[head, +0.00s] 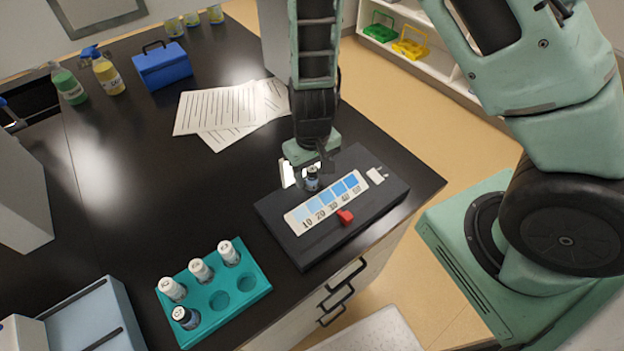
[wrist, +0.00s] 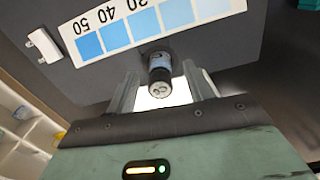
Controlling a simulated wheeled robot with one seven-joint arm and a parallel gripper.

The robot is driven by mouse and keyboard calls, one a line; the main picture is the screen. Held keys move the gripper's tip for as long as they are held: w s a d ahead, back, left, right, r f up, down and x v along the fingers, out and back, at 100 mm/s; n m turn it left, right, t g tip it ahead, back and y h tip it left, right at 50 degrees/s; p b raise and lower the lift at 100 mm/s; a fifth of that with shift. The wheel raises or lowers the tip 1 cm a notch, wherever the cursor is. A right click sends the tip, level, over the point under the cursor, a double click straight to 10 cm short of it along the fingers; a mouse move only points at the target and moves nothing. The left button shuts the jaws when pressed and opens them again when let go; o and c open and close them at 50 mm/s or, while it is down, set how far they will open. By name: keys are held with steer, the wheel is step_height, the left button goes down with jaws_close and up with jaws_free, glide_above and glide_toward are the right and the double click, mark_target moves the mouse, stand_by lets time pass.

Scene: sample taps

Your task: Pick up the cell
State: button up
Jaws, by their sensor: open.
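My gripper (head: 306,173) is over the block at the cell. In the wrist view its two fingers (wrist: 160,84) are apart, one to each side of the cell. I cannot tell whether either finger touches it. The cell's lower end is hidden.
A teal rack (head: 243,299) with several vials and empty holes stands at the front. A red knob (head: 345,217) and a white piece (head: 377,176) sit on the block. Papers (head: 222,112), a blue box (head: 162,66) and bottles stand behind. The table's middle left is clear.

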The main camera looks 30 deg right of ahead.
steer(key=c, duration=1)
steer(key=shift+r, duration=0.1)
